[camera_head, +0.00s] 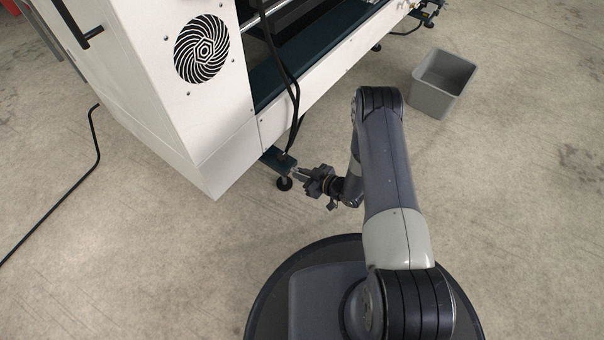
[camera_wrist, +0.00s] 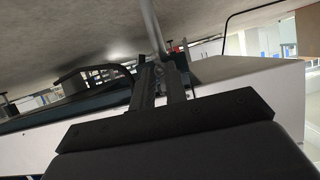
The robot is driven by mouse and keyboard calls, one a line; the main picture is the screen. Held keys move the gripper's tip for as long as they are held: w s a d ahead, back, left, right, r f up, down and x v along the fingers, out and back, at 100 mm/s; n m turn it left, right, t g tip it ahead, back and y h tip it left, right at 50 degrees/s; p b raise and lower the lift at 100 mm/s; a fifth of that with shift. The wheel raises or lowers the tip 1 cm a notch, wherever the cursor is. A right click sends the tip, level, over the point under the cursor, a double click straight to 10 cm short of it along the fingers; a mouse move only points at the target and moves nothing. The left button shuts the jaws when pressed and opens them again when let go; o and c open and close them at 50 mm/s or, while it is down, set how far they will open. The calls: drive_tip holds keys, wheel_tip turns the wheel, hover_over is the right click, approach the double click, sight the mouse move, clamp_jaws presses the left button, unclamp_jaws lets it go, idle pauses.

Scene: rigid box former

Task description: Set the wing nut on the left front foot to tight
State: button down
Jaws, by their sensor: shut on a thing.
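In the head view the foot (camera_head: 284,184) is a dark round pad on a short stem under the machine's near lower corner, below a dark bracket (camera_head: 274,160). My gripper (camera_head: 297,172) reaches in from the right at the foot's upper stem. Its jaws are closed on a small part there, which I take to be the wing nut, though the jaws mostly hide it. In the wrist view the two fingers (camera_wrist: 161,82) stand close together beside a grey rod. The wing nut's wings and its setting cannot be made out.
The white machine cabinet (camera_head: 150,90) with a round vent stands at upper left. Black cables (camera_head: 290,80) hang just above the bracket. A grey bin (camera_head: 442,84) stands on the floor at upper right. A black cable (camera_head: 92,165) lies at left. The floor between is clear.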

drive_tip(key=c, duration=1.6)
unclamp_jaws()
drive_tip(key=shift+w+a, duration=0.1)
drive_tip(key=shift+a, duration=0.15)
drive_tip(key=p+v, duration=0.4)
drive_tip(key=v, duration=0.6)
drive_tip(key=shift+s+d, duration=0.25)
drive_tip(key=shift+d, duration=0.1)
drive_tip(key=b+x, duration=0.4)
drive_tip(key=x, duration=0.6)
drive_tip(key=shift+w+a, duration=0.15)
drive_tip(key=shift+w, duration=0.05)
